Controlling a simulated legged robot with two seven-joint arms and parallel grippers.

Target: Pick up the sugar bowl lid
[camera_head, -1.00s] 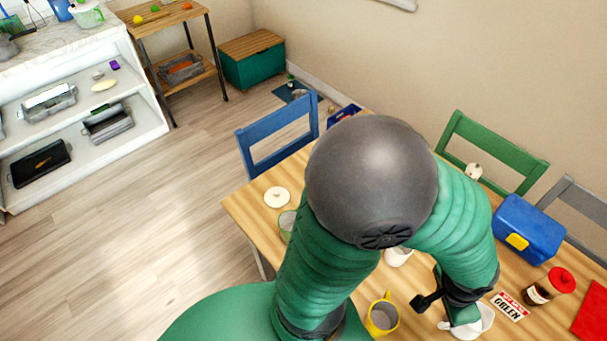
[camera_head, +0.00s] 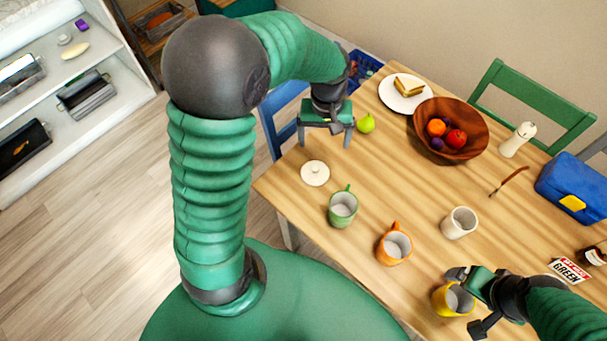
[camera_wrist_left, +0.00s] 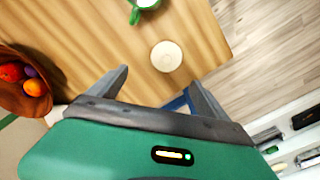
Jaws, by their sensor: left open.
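The sugar bowl lid (camera_head: 314,173) is a round cream-white disc with a small knob, lying flat near the table's left corner. It also shows in the left wrist view (camera_wrist_left: 166,56), just beyond the fingertips and between their lines. My left gripper (camera_head: 324,140) is open and empty, pointing down behind the lid, apart from it. Its two fingers (camera_wrist_left: 158,80) show spread in the left wrist view. My right gripper (camera_head: 468,302) is at the yellow mug (camera_head: 446,300), fingers spread apart; I cannot tell whether it touches the mug.
A fruit bowl (camera_head: 470,150) and a sandwich plate (camera_head: 403,95) stand behind.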

